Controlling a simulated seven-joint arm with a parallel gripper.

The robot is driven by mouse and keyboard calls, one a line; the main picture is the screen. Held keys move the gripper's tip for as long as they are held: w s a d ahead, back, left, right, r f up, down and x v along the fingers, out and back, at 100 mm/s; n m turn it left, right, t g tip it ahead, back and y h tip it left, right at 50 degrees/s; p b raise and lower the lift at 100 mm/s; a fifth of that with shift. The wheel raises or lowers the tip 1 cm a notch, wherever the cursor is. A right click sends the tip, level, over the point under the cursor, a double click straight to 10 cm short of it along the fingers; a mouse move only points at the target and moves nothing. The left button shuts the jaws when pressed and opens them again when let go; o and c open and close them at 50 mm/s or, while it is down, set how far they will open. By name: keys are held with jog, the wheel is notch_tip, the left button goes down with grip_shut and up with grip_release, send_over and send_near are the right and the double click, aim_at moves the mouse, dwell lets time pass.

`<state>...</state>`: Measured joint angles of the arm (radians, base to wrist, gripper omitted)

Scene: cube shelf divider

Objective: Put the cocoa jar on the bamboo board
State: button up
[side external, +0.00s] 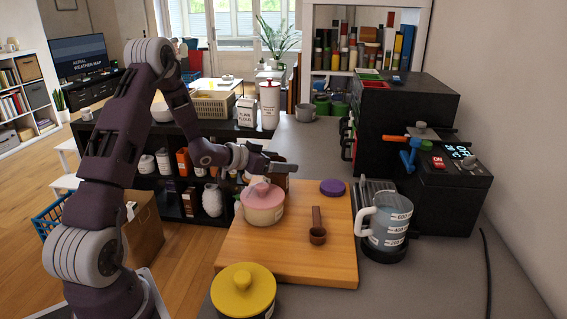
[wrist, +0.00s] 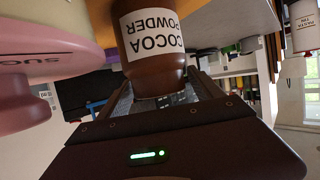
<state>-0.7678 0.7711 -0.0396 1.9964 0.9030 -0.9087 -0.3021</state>
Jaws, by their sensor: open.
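The cocoa jar (wrist: 155,62) is brown with a white "COCOA POWDER" label, inverted in the wrist view like the rest of the scene. In the side view the brown jar (side external: 281,183) is at the board's far edge, partly hidden by my gripper and the pink pot. My gripper (side external: 268,164) is open, with its fingers (wrist: 165,98) on either side of the jar's lid end. The bamboo board (side external: 285,250) lies on the grey counter; part of it shows behind the jar in the wrist view (wrist: 215,18). The jar's base is hidden, so I cannot tell whether it touches the board.
A pink-lidded pot (side external: 262,205) stands on the board close to my gripper, as does a wooden scoop (side external: 317,230). A purple disc (side external: 332,187) lies at the far right. A yellow-lidded pot (side external: 242,290) is in front, a measuring jug (side external: 388,220) to the right. The board's front is clear.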

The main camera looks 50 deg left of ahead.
jog(key=v, duration=1)
jog(key=s+d+r+g+y, duration=0.4)
jog(key=s+d+r, duration=0.3)
jog(key=d+r, duration=0.35)
jog(key=s+d+g+h, duration=0.4)
jog(key=s+d, duration=1)
jog(key=s, duration=0.3)
jog(key=shift+s+d+f, duration=0.2)
jog(key=shift+s+f, duration=0.15)
jog(key=shift+f, duration=0.05)
